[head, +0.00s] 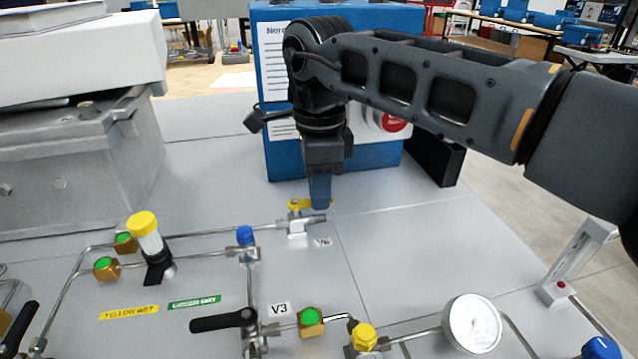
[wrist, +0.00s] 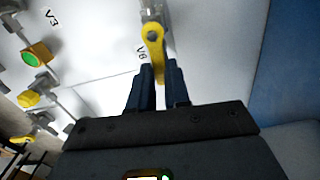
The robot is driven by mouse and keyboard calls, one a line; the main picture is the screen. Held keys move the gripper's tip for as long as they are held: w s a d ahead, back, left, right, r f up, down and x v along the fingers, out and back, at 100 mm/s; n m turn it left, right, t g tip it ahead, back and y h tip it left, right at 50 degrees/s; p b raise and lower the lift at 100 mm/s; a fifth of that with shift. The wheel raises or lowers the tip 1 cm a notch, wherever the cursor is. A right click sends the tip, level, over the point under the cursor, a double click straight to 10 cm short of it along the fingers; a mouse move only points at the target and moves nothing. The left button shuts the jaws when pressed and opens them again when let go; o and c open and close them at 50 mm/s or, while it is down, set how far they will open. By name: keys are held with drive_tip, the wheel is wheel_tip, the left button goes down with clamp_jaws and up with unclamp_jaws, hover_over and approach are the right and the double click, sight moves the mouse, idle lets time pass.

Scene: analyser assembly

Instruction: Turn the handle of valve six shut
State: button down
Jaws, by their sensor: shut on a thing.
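The valve six handle is a yellow lever (head: 297,204) on a small metal valve body (head: 297,224) near the middle of the panel, beside the V6 label (head: 323,242). My gripper (head: 320,205) points down at it, its blue fingers around the lever's right end. In the wrist view the yellow handle (wrist: 154,42) runs from the valve body (wrist: 150,10) down between the two blue fingertips (wrist: 160,72). The gripper is shut on the handle. In the head view the fingers hide part of the lever, so its exact angle against the pipe is hard to tell.
A blue box (head: 280,150) stands close behind the valve. A black V3 lever (head: 222,321), a blue-capped fitting (head: 245,235) and a round gauge (head: 472,323) sit nearer the front. A grey metal case (head: 75,165) is at left. The panel right of the valve is clear.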

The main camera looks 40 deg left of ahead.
drive_tip(key=m+p, duration=0.1)
drive_tip(key=m, duration=0.1)
drive_tip(key=s+d+m+p, duration=0.1)
drive_tip(key=m+p, duration=0.1)
drive_tip(key=shift+r, duration=0.2)
drive_tip(key=m, duration=0.1)
drive_tip(key=s+m+p, duration=0.1)
drive_tip(key=m, duration=0.1)
drive_tip(key=m+p, duration=0.1)
drive_tip(key=shift+s+d, duration=0.15)
drive_tip(key=shift+s, duration=0.2)
drive_tip(key=m, duration=0.1)
drive_tip(key=s+m+p, duration=0.1)
drive_tip(key=m, duration=0.1)
drive_tip(key=m+p, duration=0.1)
drive_tip(key=m, duration=0.1)
drive_tip(key=shift+s+f, duration=0.1)
drive_tip(key=shift+s, duration=0.15)
drive_tip(key=shift+s+a+f+m+p, duration=0.15)
drive_tip(key=shift+s+m+p, duration=0.1)
drive_tip(key=shift+m, duration=0.4)
drive_tip(key=shift+s+a+r+m+p, duration=0.15)
drive_tip(key=shift+a+m+p, duration=0.1)
drive_tip(key=shift+m, duration=0.45)
drive_tip(key=shift+s+a+f+m+p, duration=0.1)
drive_tip(key=shift+s+m+p, duration=0.15)
drive_tip(key=shift+m, duration=0.4)
drive_tip(key=c, duration=1.1)
unclamp_jaws()
drive_tip(key=shift+r, duration=3.9)
